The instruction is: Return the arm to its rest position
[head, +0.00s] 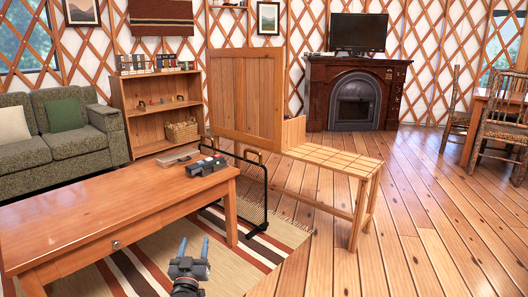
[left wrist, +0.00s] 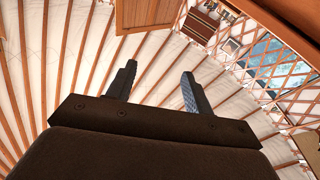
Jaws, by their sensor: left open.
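My left gripper (head: 192,250) is low in the middle of the head view, over the striped rug and in front of the coffee table's right end. Its two fingers point up and stand apart, with nothing between them. In the left wrist view the same gripper (left wrist: 158,85) shows both dark fingers spread and empty, against the roof poles and lattice wall. My right gripper is in neither view.
A wooden coffee table (head: 100,220) stands close at left, with a dark device (head: 207,166) on it. A black metal frame (head: 262,190) and a slatted bench (head: 330,158) stand beyond. The striped rug (head: 150,265) lies below. Plank floor (head: 430,230) is clear at right.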

